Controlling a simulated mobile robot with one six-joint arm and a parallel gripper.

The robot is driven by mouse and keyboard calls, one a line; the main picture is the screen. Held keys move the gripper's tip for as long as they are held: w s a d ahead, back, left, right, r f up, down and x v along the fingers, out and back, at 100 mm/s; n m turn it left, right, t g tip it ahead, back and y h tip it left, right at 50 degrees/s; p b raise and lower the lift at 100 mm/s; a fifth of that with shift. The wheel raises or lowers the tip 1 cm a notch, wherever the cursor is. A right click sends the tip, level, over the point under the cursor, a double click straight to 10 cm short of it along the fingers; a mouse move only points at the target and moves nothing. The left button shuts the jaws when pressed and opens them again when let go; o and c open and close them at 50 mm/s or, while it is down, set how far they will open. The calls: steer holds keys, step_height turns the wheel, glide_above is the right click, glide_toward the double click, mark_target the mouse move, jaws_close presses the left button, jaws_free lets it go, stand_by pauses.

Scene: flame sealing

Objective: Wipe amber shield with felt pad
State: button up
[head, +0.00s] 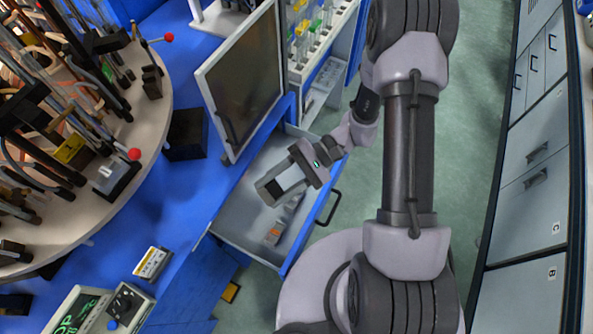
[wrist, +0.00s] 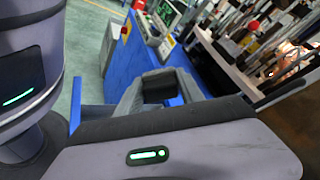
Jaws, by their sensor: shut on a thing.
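The amber shield (head: 243,82) is a dark brown, see-through panel in a pale frame. It stands tilted at the edge of the blue bench in the head view. My gripper (head: 270,190) is below and to the right of the shield, over the open drawer, and does not touch the shield.
The open drawer (head: 238,217) holds an orange-and-white item (head: 274,232). A round turntable (head: 145,130) crowded with torches and clamps fills the left. A rack of coloured vials (head: 313,35) stands behind the shield. Grey cabinets (head: 540,150) line the right; green floor lies between.

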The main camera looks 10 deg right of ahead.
steer(key=w+a+r+m+t+y, duration=0.2)
steer(key=w+a+r+m+t, duration=0.1)
steer(key=m+t+h+p, duration=0.2)
steer(key=m+t+p, duration=0.1)
steer(key=m+t, duration=0.8)
glide_toward(241, 114)
steer(key=shift+w+a+f+n+t, duration=0.25)
steer(key=shift+w+a+n+t, duration=0.15)
steer(key=shift+a, duration=0.35)
steer(key=shift+w+a+f+n+t, duration=0.25)
steer(key=shift+w+a+n+t, duration=0.15)
steer(key=shift+a, duration=0.35)
steer(key=shift+w+a+f+n+t, duration=0.3)
steer(key=shift+a+t, duration=0.1)
steer(key=shift+a, duration=0.35)
steer(key=shift+w+a, duration=0.45)
steer(key=shift+a, duration=0.1)
